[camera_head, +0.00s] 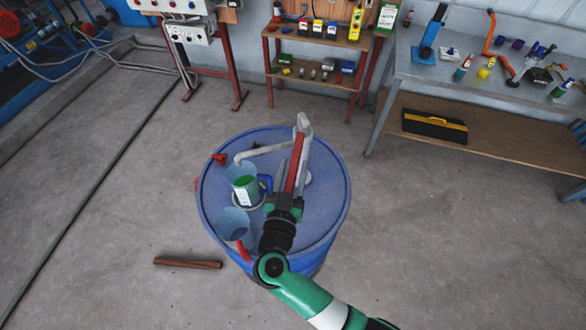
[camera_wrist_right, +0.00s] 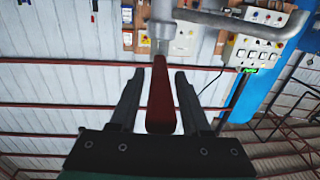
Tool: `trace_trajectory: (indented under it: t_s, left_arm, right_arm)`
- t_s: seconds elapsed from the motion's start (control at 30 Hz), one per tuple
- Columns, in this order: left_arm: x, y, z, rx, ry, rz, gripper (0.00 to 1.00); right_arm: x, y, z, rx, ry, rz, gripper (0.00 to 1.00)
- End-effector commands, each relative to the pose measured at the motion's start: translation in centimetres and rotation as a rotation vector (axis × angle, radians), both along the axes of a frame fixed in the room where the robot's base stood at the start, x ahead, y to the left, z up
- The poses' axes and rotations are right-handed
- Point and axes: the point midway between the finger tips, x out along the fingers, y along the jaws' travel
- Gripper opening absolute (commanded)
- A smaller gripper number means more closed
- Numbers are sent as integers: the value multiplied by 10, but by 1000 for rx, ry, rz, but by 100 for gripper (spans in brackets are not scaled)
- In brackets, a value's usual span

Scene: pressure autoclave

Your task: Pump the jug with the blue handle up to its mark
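The jug with the blue handle (camera_head: 244,190) stands on the blue drum (camera_head: 318,221). It looks green with a white strip on its side, and its handle is on the right. The pump's grey spout (camera_head: 262,150) curves left, its tip above the jugs in the picture; I cannot tell which jug it is over. The pump's red lever (camera_head: 293,172) also shows in the right wrist view (camera_wrist_right: 160,100). My right gripper (camera_head: 288,180) has its fingers on either side of the lever, with gaps visible in the wrist view. My left gripper is not in view.
Two pale jugs with red handles stand beside it, one in front (camera_head: 234,224) and one behind (camera_head: 236,172). A brown bar (camera_head: 188,263) lies on the floor. A shelf (camera_head: 318,37) and a workbench (camera_head: 490,85) stand behind. The floor around the drum is mostly clear.

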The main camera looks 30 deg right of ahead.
Motion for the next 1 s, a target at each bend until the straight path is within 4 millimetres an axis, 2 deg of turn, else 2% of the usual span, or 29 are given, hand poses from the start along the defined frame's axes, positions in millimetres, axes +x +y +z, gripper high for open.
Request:
trace_trajectory:
  t_s: [0.03, 0.23, 1.0]
  left_arm:
    - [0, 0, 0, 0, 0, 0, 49]
    - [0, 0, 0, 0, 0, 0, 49]
    - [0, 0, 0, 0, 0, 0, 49]
  right_arm:
    - [0, 0, 0, 0, 0, 0, 36]
    - [0, 0, 0, 0, 0, 0, 0]
    - [0, 0, 0, 0, 0, 0, 0]
